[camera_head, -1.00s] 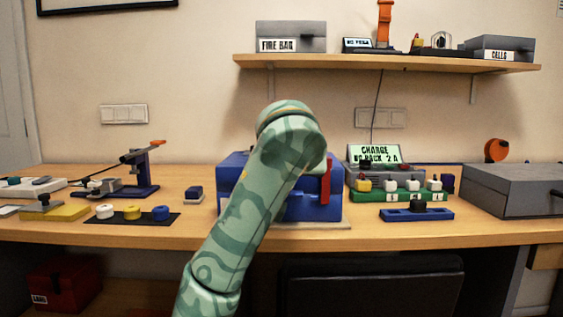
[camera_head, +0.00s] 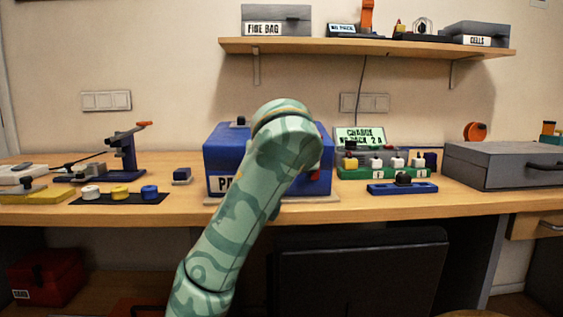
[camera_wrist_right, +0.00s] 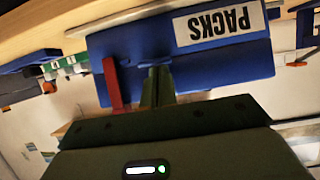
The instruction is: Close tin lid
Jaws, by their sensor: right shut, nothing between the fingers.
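The blue tin (camera_head: 228,152) labelled PACKS stands on the table in the middle of the head view, with a small dark knob on top. My right arm covers much of its front and right side. In the right wrist view the tin (camera_wrist_right: 200,68) appears upside down, with its white label (camera_wrist_right: 218,23) and a red latch piece (camera_wrist_right: 112,84). My right gripper (camera_wrist_right: 157,72) is shut and empty, with its fingertips close to the tin's front; contact is unclear. The arm hides the gripper in the head view. The lid looks down on the tin, but its seam is partly hidden. My left gripper is out of view.
A green block row (camera_head: 385,172) and a blue holder (camera_head: 403,188) stand right of the tin. A grey case (camera_head: 510,166) is farther right. A small dark-blue block (camera_head: 182,174) and a black mat (camera_head: 105,200) with coloured caps lie left. A shelf (camera_head: 360,47) hangs above.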

